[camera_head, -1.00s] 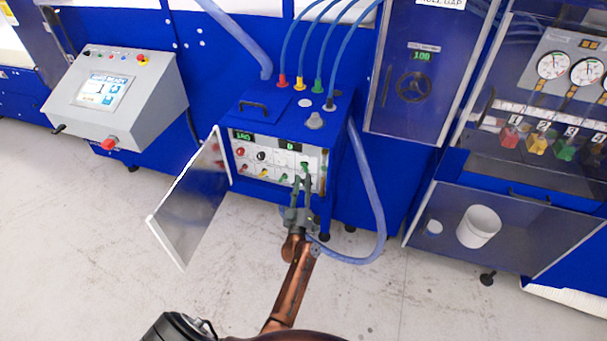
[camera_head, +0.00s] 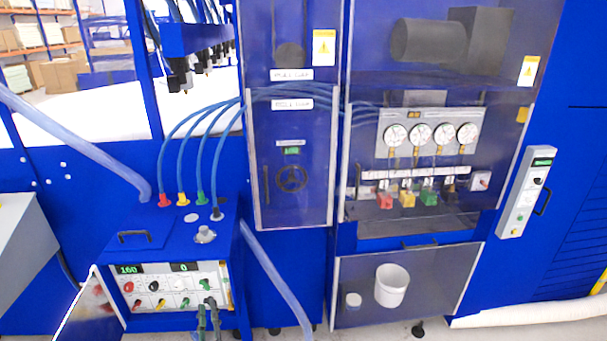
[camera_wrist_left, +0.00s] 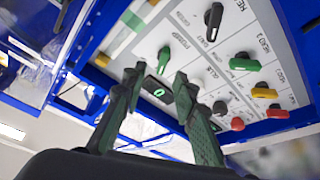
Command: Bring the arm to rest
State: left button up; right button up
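My left gripper (camera_head: 208,308) shows at the bottom of the head view, in front of the lower right part of a blue control box's panel (camera_head: 150,303). The rest of the arm is below the picture. In the left wrist view the two fingers of my left gripper (camera_wrist_left: 158,80) stand apart with nothing between them. I cannot tell whether a fingertip touches the panel. My right gripper is not in view.
The box has an open clear door (camera_head: 88,312) at its left. Blue hoses rise from its top, and a thick pale hose (camera_head: 277,278) hangs at its right. A cabinet with several gauges (camera_head: 432,132) and a lower clear bin holding a white cup (camera_head: 390,286) stand to the right.

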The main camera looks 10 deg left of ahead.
pick_arm(q)
jog(key=s+d+f+m+g+h, duration=0.3)
jog(key=s+f+m+g+h, duration=0.15)
jog(key=s+f, duration=0.2)
jog(key=s+d+f+m+g+h, duration=0.3)
jog(key=s+d+f+m+h, duration=0.15)
jog(key=s, duration=0.35)
jog(key=s+a+f+m+g+y, duration=0.15)
jog(key=s+g, duration=0.35)
jog(key=s, duration=0.8)
jog(key=s+a+f+m+g, duration=0.1)
jog(key=s+f+g, duration=0.25)
jog(key=s, duration=0.95)
notch_tip(320, 180, down, 28)
jog(key=s+d+g, duration=0.1)
jog(key=g, duration=0.1)
jog(key=s+f+g, duration=0.1)
jog(key=s+f, duration=1.7)
jog(key=s, duration=0.2)
jog(key=shift+s+d+f+m+h, duration=0.15)
jog(key=shift+f+m+h, duration=0.2)
jog(key=shift+f+h, duration=0.1)
